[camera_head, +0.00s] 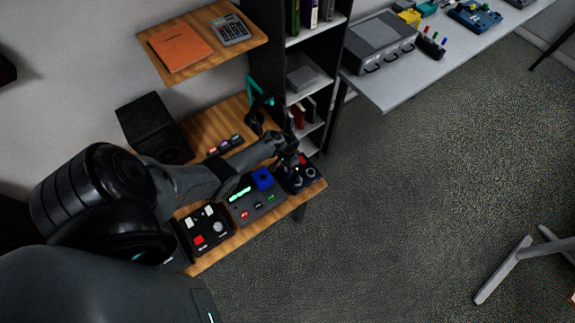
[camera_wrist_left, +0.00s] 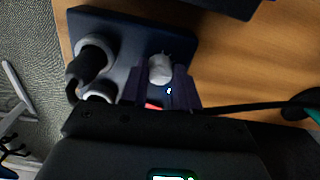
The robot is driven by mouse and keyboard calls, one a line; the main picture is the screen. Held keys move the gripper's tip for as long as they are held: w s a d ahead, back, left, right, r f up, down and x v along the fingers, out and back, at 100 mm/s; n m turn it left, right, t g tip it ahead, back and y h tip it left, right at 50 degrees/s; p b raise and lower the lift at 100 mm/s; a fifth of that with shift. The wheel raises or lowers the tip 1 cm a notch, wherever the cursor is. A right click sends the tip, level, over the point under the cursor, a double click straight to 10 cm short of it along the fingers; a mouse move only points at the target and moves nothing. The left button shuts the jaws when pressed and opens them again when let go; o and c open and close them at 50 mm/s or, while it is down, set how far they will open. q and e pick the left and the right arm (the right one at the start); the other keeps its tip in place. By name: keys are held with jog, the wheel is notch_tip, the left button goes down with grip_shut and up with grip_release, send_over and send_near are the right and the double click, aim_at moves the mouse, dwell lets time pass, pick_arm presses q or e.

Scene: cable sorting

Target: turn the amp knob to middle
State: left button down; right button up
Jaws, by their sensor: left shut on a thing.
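The amp (camera_wrist_left: 115,22) is a dark blue box near the right front end of the wooden desk. In the head view the amp (camera_head: 297,182) lies under my left gripper (camera_head: 292,160), which partly covers it. In the left wrist view a small white knob (camera_wrist_left: 159,66) stands on its top face. My left gripper (camera_wrist_left: 161,80) has one finger on each side of this knob and is shut on it. The knob's pointer mark cannot be made out. A red part (camera_wrist_left: 153,106) shows between the fingers. My right gripper is not in view.
Two white-ringed sockets sit beside the knob, one with a black plug (camera_wrist_left: 92,56). Left of the amp are a grey panel with a blue knob (camera_head: 262,178) and a black switch box (camera_head: 207,230). A black speaker (camera_head: 153,128) stands behind. A black cable (camera_wrist_left: 245,106) runs right.

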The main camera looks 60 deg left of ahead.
pick_arm(q)
jog(key=shift+m, duration=0.4)
jog(key=c, duration=0.8)
grip_release()
jog(key=shift+r+p, duration=0.35)
jog(key=shift+r, duration=0.1)
notch_tip(320, 180, up, 10)
jog(key=p, duration=0.3)
